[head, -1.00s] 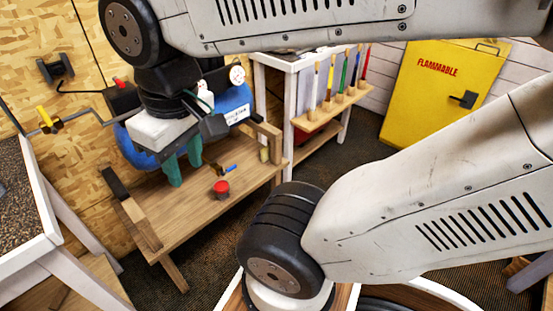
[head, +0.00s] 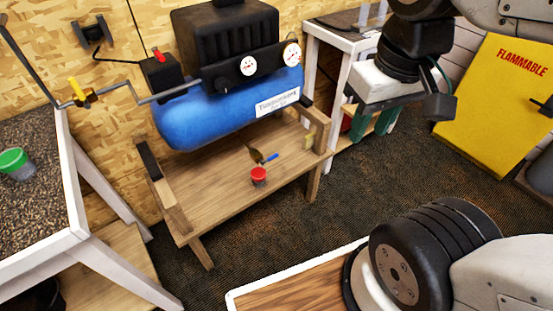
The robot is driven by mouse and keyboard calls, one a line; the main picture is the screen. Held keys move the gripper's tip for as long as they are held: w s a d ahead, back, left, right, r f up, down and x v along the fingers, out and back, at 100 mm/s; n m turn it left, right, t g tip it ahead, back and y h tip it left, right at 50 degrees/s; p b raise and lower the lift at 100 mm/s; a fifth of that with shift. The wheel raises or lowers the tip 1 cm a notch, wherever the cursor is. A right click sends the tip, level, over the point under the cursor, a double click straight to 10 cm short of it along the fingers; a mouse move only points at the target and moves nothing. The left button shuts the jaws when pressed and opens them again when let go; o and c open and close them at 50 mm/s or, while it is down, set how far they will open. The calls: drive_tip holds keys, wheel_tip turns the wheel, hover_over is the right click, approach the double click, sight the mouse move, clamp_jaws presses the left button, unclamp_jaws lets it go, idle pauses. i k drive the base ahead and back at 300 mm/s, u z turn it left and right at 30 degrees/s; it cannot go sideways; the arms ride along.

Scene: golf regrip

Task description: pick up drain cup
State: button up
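A small red cup (head: 259,176) stands upright on the wooden bench (head: 215,205), in front of the blue compressor tank. A green-topped cup (head: 16,164) stands on the gritty-topped table at the left edge. Neither cup carries a readable label, so I cannot tell by marking which is the drain cup. My gripper (head: 368,122) hangs at the upper right, to the right of the bench and well apart from both cups. Its two green fingers are spread, with nothing visible between them.
The blue compressor (head: 215,118) lies behind the red cup. A white workbench (head: 322,60) stands behind my gripper, and a yellow flammable cabinet (head: 495,110) is at right. Carpet between them is clear.

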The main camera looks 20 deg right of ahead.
sight(258, 174)
drive_tip(key=u, duration=3.3)
drive_tip(key=k, duration=1.7)
drive_tip(key=z, duration=1.65)
